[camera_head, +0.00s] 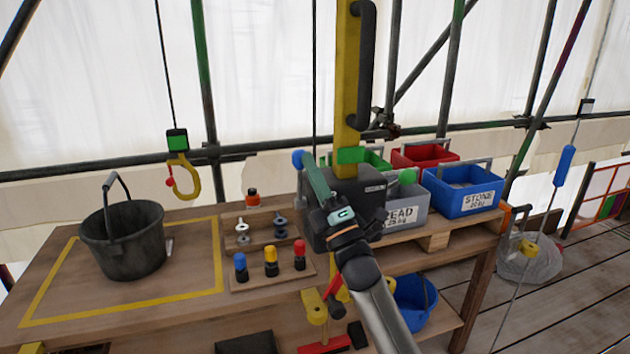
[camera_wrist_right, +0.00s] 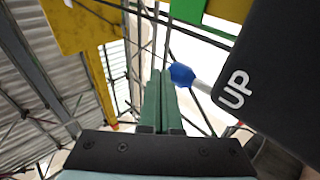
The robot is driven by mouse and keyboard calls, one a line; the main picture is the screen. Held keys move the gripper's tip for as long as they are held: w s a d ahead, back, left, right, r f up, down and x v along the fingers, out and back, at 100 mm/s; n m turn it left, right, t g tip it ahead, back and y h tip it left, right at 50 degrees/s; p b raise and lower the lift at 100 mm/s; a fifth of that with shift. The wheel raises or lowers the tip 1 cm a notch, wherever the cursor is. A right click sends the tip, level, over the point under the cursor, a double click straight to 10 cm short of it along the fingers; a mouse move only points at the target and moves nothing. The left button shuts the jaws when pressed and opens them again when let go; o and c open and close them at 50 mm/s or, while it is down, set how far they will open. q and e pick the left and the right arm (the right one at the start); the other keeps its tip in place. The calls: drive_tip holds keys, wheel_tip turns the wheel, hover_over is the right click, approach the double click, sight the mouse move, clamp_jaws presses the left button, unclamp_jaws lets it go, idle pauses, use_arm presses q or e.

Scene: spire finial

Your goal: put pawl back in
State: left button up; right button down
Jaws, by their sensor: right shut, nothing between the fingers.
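A dark box (camera_head: 362,190) is fixed on the yellow upright post (camera_head: 347,60); it also shows in the wrist view with the word UP (camera_wrist_right: 265,75). A blue knob (camera_head: 298,158) on a pale stem sticks out of the box's left side; it also shows in the wrist view (camera_wrist_right: 182,75). A green knob (camera_head: 407,176) is at the box's right. I cannot tell which of these is the pawl. My right gripper (camera_head: 309,163) is shut and empty, its teal fingertips (camera_wrist_right: 161,78) right beside the blue knob; I cannot tell if they touch. My left gripper is out of view.
A black bucket (camera_head: 122,245) stands inside a yellow outline on the bench (camera_head: 120,300). Small boards hold bolts and coloured pegs (camera_head: 270,262). A yellow hook (camera_head: 184,178) hangs at the left. Blue (camera_head: 462,196), red (camera_head: 424,153) and grey bins stand at the right.

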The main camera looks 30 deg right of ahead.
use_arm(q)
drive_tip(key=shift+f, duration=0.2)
use_arm(e)
drive_tip(key=shift+w+d+r, duration=0.15)
drive_tip(key=shift+w+r, duration=0.15)
drive_tip(key=shift+w, duration=0.3)
drive_tip(key=shift+h, duration=0.3)
